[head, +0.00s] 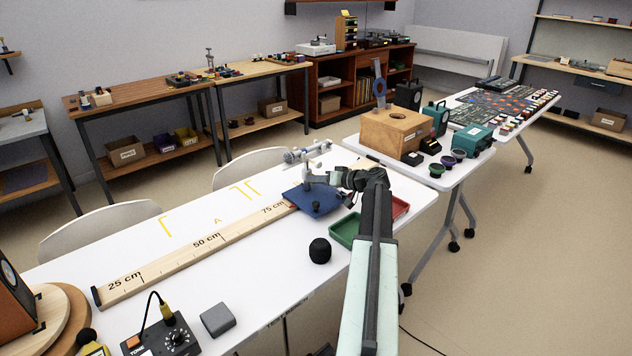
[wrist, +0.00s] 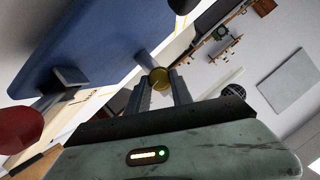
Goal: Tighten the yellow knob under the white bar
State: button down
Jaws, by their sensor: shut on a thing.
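The yellow knob (wrist: 159,79) shows in the wrist view between the two fingertips of my gripper (wrist: 160,88), which is shut on it. A short pale rod (wrist: 145,59) runs from behind the knob toward the blue plate (wrist: 90,45). In the head view my gripper (head: 326,179) is at a small stand on the blue base (head: 318,203). A pale grey-white bar (head: 307,152) with round parts lies across the top of this stand, just above my gripper. The knob is hidden or too small to make out in the head view.
A wooden ruler (head: 200,246) lies along the white table. A green tray (head: 346,231), a red tray (head: 399,207) and a black foam ball (head: 320,251) are near my arm. A grey block (head: 217,319) and a control box (head: 165,337) stand at the front. The table's left-centre is clear.

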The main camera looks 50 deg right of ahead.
jog(key=c, duration=1.1)
grip_release()
jog(key=p+v, duration=0.2)
jog(key=v, duration=0.5)
jog(key=shift+s+r+p, duration=0.2)
jog(key=shift+p, duration=0.15)
jog(key=shift+s+d, duration=0.15)
jog(key=shift+s, duration=0.1)
